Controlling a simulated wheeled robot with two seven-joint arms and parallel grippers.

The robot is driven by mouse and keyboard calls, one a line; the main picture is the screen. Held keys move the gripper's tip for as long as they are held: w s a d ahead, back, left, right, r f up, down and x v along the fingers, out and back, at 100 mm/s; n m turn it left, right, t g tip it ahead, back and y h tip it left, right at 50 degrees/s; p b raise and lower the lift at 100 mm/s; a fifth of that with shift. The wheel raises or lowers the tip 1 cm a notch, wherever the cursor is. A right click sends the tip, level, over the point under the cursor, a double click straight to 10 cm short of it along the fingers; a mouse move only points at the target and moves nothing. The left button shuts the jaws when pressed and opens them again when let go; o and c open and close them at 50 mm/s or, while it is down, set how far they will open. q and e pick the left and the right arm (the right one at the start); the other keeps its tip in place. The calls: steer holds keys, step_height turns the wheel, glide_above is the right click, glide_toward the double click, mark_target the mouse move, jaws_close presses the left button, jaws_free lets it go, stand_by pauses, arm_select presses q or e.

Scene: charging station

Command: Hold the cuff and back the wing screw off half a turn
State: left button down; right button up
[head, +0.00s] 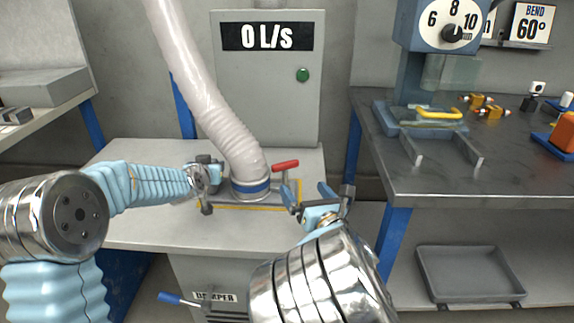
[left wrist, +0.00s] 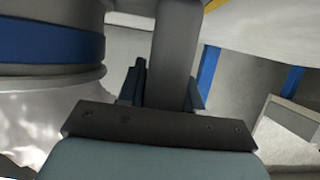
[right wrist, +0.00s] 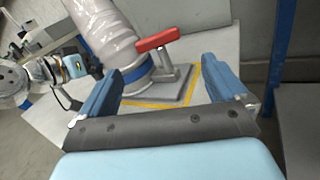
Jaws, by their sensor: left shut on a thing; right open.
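The cuff is the grey collar with a blue band (head: 250,187) at the foot of the pale ribbed hose; the band also shows in the left wrist view (left wrist: 45,42). My left gripper (head: 212,177) is at the cuff's left side, shut on a grey bar (left wrist: 176,50) beside it. A red handle (head: 285,166) on a grey post stands at the cuff's right; it also shows in the right wrist view (right wrist: 157,40). I cannot tell whether it is the wing screw. My right gripper (head: 305,198) is open and empty, in front and to the right of the cuff, apart from the red handle.
The cuff sits on a grey plate with yellow edging on the bench (head: 135,225). Behind is a cabinet (head: 268,90) reading 0 L/s. A dark workbench (head: 440,175) with a press is at the right, a tray (head: 470,275) below. A blue-handled damper lever (head: 178,298) is low in front.

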mark_target(288, 165)
steer(key=w+a+n, duration=0.1)
steer(key=w, duration=0.2)
steer(key=w+a, duration=0.2)
steer(key=w, duration=0.2)
steer(key=w+a+r+n, duration=0.1)
steer(key=w+a, duration=0.1)
steer(key=w, duration=0.2)
steer(key=shift+n+y, duration=0.3)
steer(key=c, duration=0.8)
steer(key=n+g+y, duration=0.2)
steer(key=y, duration=0.1)
steer(key=shift+w+d+n+g+y, duration=0.1)
steer(key=shift+n+g+y, duration=0.2)
steer(key=shift+n+y, duration=0.1)
steer(key=shift+n+g+y, duration=0.9)
steer(key=shift+g+y, duration=0.1)
